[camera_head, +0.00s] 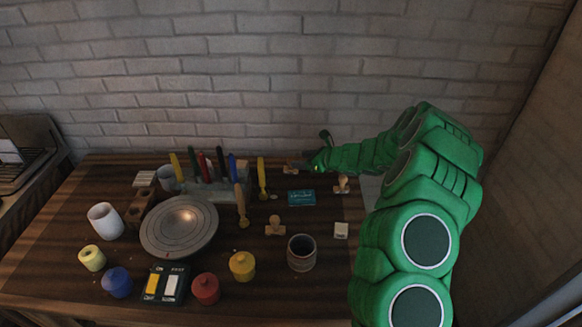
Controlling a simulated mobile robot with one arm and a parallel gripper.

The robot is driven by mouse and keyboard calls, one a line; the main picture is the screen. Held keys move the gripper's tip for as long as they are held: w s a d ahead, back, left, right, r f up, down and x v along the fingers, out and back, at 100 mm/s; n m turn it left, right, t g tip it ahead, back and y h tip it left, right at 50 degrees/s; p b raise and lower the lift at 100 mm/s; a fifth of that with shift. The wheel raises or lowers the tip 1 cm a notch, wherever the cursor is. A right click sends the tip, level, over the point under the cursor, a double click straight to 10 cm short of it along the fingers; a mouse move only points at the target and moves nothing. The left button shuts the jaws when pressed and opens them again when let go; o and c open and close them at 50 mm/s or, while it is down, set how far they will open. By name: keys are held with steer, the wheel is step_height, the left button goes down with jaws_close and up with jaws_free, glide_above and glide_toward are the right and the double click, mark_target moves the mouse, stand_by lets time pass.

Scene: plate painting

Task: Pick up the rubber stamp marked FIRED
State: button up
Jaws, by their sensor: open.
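Several small wooden stamps show in the head view; no marking can be read, so I cannot tell which says FIRED. One tan stamp (275,227) lies at the middle of the table. Another tan stamp (342,184) is just right of the teal pad. A brownish piece (293,168) by my gripper may be a further stamp, partly hidden. My gripper (312,160) is open at the back of the table, small and dark in the view, close to that piece. I cannot tell whether they touch.
A teal pad (301,198) lies below my gripper. A dark cup (301,253) and a pale block (341,230) stand nearer. A round grey wheel (160,245), a brush holder (215,190) and colored jars (242,265) fill the left. A brick wall (300,80) is behind.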

mark_target(294, 159)
steer(key=shift+x, duration=3)
steer(key=shift+c, duration=0.2)
steer(key=c, duration=1)
